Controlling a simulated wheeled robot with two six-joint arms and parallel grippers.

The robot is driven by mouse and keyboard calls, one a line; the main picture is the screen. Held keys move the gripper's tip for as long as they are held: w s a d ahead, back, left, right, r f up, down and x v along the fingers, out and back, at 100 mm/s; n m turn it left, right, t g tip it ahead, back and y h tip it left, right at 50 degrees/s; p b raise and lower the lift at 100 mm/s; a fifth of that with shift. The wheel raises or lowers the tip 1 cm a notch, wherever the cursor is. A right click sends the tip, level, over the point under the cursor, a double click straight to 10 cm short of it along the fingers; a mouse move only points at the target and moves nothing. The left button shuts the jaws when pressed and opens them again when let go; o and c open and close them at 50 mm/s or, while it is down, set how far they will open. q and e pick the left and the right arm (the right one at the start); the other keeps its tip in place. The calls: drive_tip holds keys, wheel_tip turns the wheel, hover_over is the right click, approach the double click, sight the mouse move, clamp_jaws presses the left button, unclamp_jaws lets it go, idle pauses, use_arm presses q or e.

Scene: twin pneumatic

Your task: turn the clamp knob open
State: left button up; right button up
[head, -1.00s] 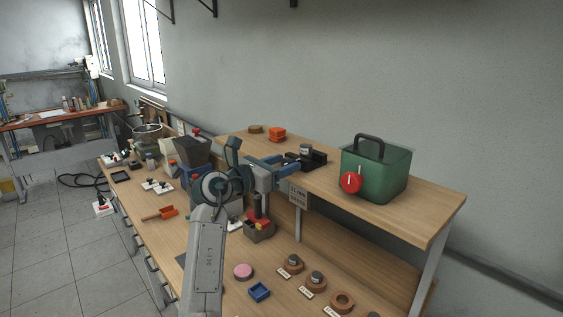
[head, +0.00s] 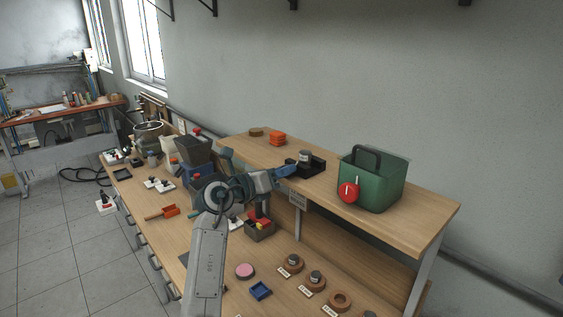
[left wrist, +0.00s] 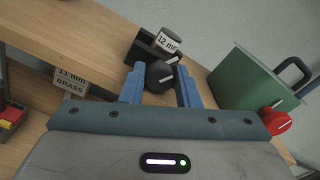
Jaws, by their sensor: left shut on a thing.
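The black clamp (head: 316,167) stands on the raised shelf and holds a grey cylinder (head: 305,155). In the left wrist view the cylinder's label (left wrist: 168,44) reads 12 mm. The black clamp knob (left wrist: 160,76), with a white pointer line, faces my left wrist camera on the near side of the clamp. My left gripper (head: 290,171) reaches the clamp from the left. In the left wrist view its blue fingers (left wrist: 160,80) stand on either side of the knob, shut on it. The knob is hidden behind the fingers in the head view. My right gripper is not in view.
A green bin (head: 372,180) with a black handle and a red knob (head: 348,191) stands right of the clamp. A label plate (left wrist: 71,82) reading 11 mm brass hangs at the shelf edge. Ring holders (head: 290,265) lie on the bench below.

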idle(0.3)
use_arm(q)
drive_tip(key=o, duration=0.9)
drive_tip(key=shift+o, duration=0.2)
